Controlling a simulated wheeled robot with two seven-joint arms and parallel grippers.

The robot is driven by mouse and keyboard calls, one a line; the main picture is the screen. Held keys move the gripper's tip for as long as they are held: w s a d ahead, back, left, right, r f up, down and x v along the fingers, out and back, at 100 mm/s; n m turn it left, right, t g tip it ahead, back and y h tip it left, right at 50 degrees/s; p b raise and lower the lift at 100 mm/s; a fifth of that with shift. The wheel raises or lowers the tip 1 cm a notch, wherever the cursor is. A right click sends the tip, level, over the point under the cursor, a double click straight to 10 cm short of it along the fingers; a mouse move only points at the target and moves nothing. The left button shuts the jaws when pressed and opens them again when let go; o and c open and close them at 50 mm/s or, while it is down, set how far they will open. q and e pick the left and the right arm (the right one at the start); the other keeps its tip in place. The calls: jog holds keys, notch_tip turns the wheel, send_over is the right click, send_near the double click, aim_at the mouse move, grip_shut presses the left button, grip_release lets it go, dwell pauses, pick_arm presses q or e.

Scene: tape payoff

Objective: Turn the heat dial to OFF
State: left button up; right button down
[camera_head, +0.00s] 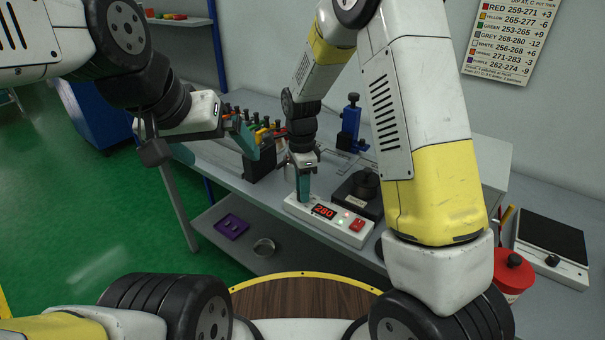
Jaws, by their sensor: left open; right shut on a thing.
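The white control box (341,232) stands near the front edge of the grey bench. Its red display (324,211) reads 280, and a red switch (357,225) and small lights sit to the right of it. My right gripper (303,188) points straight down at the box's left end, its teal fingers shut at the spot left of the display. The heat dial is hidden there by the fingers, so its pointer and marks cannot be seen. My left gripper (247,139) is open and empty, in the air to the left, in front of a rack of coloured-topped items.
A black rack (260,164) stands left of the box. A black round-topped unit (364,184) is close behind the box, with a blue stand (351,125) farther back. A red canister (512,272) and a scale (551,240) are at right. A purple tray (232,226) lies on the lower shelf.

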jog(key=shift+n, duration=0.3)
jog(key=n, duration=0.7)
jog(key=shift+n, duration=0.3)
jog(key=n, duration=0.3)
jog(key=shift+n, duration=0.3)
jog(key=n, duration=0.3)
jog(key=shift+r+n+t, duration=0.1)
jog(key=shift+n+t, duration=0.2)
jog(key=n, duration=1.2)
jog(key=shift+s+t, duration=0.1)
jog(key=shift+t, duration=0.3)
jog(key=shift+n, duration=0.3)
